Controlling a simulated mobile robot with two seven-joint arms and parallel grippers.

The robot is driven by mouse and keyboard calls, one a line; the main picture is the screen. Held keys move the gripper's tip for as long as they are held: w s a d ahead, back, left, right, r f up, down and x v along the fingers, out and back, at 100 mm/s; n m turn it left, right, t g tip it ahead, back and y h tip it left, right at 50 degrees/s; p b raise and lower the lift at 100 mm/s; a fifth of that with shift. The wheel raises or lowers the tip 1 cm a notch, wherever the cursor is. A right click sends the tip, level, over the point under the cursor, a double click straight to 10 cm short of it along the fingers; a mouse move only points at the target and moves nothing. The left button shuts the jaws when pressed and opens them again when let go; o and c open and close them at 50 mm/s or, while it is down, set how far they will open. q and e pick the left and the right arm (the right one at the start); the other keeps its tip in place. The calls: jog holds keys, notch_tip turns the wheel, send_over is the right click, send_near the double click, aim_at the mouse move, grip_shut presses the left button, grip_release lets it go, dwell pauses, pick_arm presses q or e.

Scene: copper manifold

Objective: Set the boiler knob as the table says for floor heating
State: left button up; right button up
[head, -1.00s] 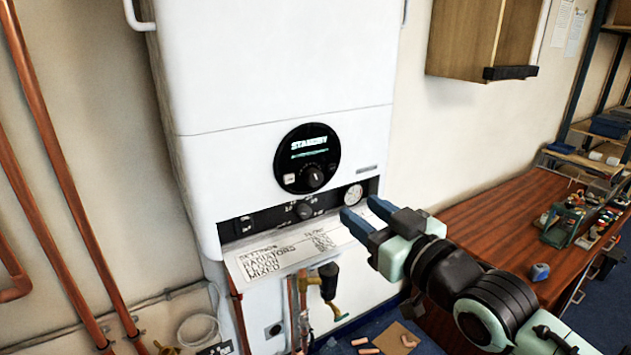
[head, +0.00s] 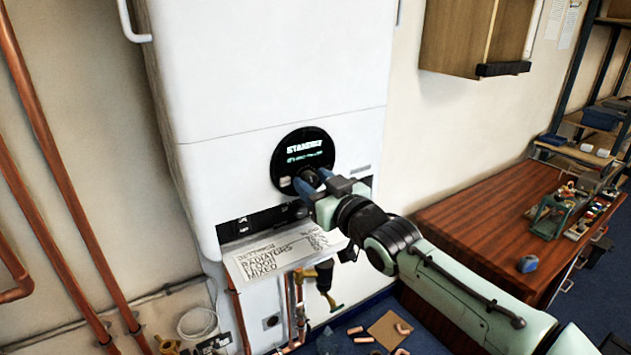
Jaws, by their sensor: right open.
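The white boiler (head: 270,70) hangs on the wall. Its round black dial panel (head: 290,150) shows a lit display that looks like "STANDBY", with a smaller line under it. My right gripper (head: 306,182) is open at the lower part of this panel, its blue fingers around or just before the knob, which is mostly hidden; I cannot tell whether they touch it. The settings table (head: 285,257) is a printed plate below, with rows for radiators, floor and mixed; its values are too blurred to read. My left gripper is not in view.
A dark control strip (head: 250,222) lies below the panel, partly covered by my right gripper. Copper pipes (head: 60,190) run down the left wall. A wooden workbench (head: 480,235) with tools stands right, under a wall cabinet (head: 475,35).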

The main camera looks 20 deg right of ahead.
jog(key=c, duration=0.8)
jog(key=shift+o, duration=0.2)
jog(key=shift+f+n+b, duration=0.1)
jog(key=shift+n+b, duration=0.2)
jog(key=shift+n, duration=0.7)
jog(key=shift+a+n, duration=0.1)
jog(key=shift+n, duration=0.7)
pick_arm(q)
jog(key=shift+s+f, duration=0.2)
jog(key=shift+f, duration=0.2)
pick_arm(e)
jog(key=o, duration=0.8)
jog(key=shift+c, duration=0.2)
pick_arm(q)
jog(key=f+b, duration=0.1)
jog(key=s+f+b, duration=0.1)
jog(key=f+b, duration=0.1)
pick_arm(e)
jog(key=s+d, duration=0.2)
jog(key=s, duration=1.1)
jog(key=shift+s, duration=0.2)
